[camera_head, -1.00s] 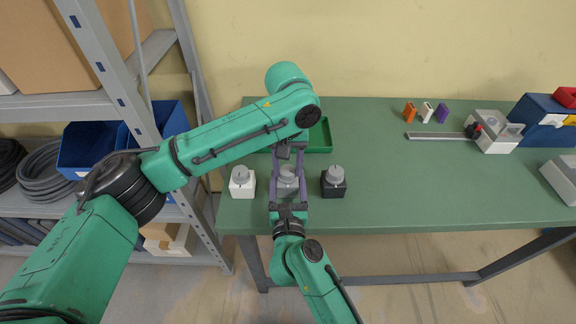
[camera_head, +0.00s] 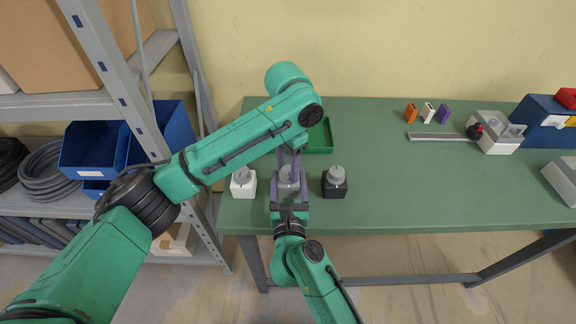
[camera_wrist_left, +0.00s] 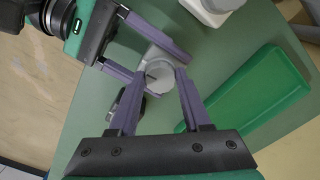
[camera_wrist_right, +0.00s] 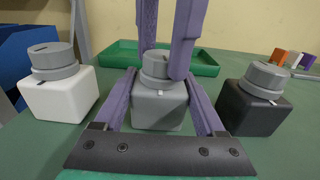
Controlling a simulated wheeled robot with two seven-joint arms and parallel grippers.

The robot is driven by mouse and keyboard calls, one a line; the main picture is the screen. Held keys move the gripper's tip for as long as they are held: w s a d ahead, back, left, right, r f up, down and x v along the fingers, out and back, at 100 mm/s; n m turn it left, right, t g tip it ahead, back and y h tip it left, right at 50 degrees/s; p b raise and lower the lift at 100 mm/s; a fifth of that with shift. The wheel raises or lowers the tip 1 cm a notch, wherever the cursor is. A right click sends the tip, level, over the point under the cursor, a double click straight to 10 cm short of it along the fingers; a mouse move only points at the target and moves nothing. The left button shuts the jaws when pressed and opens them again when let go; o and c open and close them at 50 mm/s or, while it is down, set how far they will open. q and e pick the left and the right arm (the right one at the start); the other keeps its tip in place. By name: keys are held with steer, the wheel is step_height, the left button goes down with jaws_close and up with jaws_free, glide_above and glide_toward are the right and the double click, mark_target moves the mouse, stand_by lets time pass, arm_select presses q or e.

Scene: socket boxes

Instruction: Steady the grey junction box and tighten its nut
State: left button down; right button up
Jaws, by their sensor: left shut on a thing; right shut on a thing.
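The grey junction box (camera_wrist_right: 158,112) stands upright on the green table between a white and a dark box. My right gripper (camera_head: 289,192) comes from the near side and is shut on the box body, one purple finger along each side. My left gripper (camera_wrist_left: 160,76) reaches from above and is shut on the nut, which lies between its fingertips in the left wrist view (camera_wrist_left: 159,74). In the head view, the left fingers partly hide the nut.
The white box (camera_wrist_right: 60,92) and dark box (camera_wrist_right: 257,100) stand close on either side, each with a grey nut. A green tray (camera_head: 320,138) lies behind. Small coloured parts (camera_head: 427,112) and a vice-like tool (camera_head: 490,132) are farther right. The table's middle right is clear.

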mark_target(288, 171)
arm_select(q)
steer(key=shift+m, duration=0.7)
arm_select(e)
steer(key=shift+f, duration=0.1)
arm_select(q)
steer(key=shift+c, duration=1.7)
jaws_free()
steer(key=shift+r, duration=0.1)
step_height(288, 171, up, 12)
arm_select(e)
steer(key=o, duration=1.5)
